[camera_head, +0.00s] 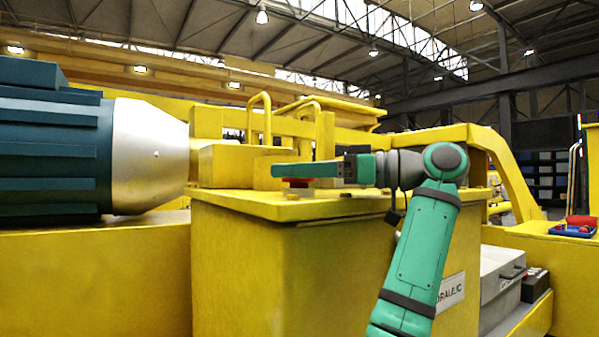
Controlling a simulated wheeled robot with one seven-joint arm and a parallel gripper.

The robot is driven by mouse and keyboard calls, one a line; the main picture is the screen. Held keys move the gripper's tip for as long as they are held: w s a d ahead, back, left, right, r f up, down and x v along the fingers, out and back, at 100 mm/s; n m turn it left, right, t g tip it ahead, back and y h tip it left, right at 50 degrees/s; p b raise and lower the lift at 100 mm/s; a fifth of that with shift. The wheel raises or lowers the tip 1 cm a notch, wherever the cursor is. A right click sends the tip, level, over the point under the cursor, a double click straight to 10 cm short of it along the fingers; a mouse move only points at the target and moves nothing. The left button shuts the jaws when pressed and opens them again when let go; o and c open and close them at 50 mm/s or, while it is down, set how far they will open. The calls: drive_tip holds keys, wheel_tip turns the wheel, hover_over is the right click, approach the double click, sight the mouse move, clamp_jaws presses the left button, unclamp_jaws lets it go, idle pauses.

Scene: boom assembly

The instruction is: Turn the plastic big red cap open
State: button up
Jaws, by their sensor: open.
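The big red cap (296,183) shows as a thin red strip on top of the yellow tank-like box (245,260), in the middle of the view. My gripper (276,170) comes in from the right, level, with its green fingers pointing left just above the cap. The fingers hide the cap's upper part. They line up one behind the other from this side, so the gap between them is hidden. The gripper is open. I cannot tell whether the fingers touch the cap or straddle it.
Yellow blocks and handle bars (260,115) rise behind the cap. A large blue motor with a silver cone (150,155) stands at the left. A blue tray (560,231) with red items lies at the far right. A grey box (495,280) sits lower right.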

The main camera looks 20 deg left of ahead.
drive_tip(key=d, duration=1)
drive_tip(key=shift+d, duration=0.5)
drive_tip(key=shift+w+a, duration=0.1)
drive_tip(key=shift+w, duration=0.05)
